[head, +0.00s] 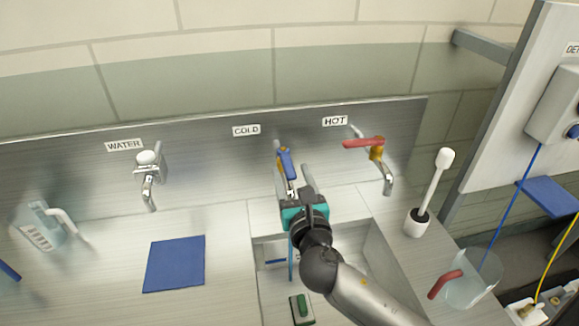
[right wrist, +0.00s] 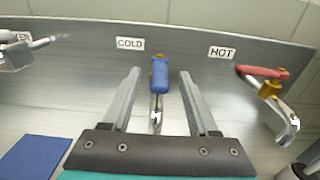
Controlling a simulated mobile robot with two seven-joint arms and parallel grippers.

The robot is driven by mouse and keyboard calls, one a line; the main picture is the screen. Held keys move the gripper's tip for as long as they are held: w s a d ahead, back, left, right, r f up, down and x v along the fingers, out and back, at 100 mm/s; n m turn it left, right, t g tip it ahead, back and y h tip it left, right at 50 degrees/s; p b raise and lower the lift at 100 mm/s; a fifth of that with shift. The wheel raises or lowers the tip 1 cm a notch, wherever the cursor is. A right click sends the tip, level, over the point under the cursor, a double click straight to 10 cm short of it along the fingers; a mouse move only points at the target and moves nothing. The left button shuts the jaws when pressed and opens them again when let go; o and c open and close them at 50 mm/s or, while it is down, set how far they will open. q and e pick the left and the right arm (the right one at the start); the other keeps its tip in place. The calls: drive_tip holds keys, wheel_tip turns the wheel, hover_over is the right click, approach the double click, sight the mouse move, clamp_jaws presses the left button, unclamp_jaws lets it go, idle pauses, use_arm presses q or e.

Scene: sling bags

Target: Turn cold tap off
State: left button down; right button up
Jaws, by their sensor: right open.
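The cold tap has a blue lever handle (head: 287,164) and sits under the COLD label (head: 246,130) on the metal back panel. In the right wrist view the blue handle (right wrist: 159,75) points toward the camera, centred between my fingers, with a chrome spout below it. My right gripper (head: 296,183) is open, its fingers on either side of the handle with gaps, and I cannot tell how far the tips reach. The gripper hides part of the tap's spout in the head view. My left gripper is not in view.
The hot tap with a red lever (head: 364,143) stands close on the right. The water tap (head: 148,165) is on the left. A sink (head: 383,260) lies below my arm. A brush in a holder (head: 417,222) and a clear jug (head: 472,280) stand to the right; a blue mat (head: 174,264) lies left.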

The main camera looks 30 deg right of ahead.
sight(287, 163)
drive_tip(key=shift+x, duration=1.3)
clamp_jaws()
idle(0.5)
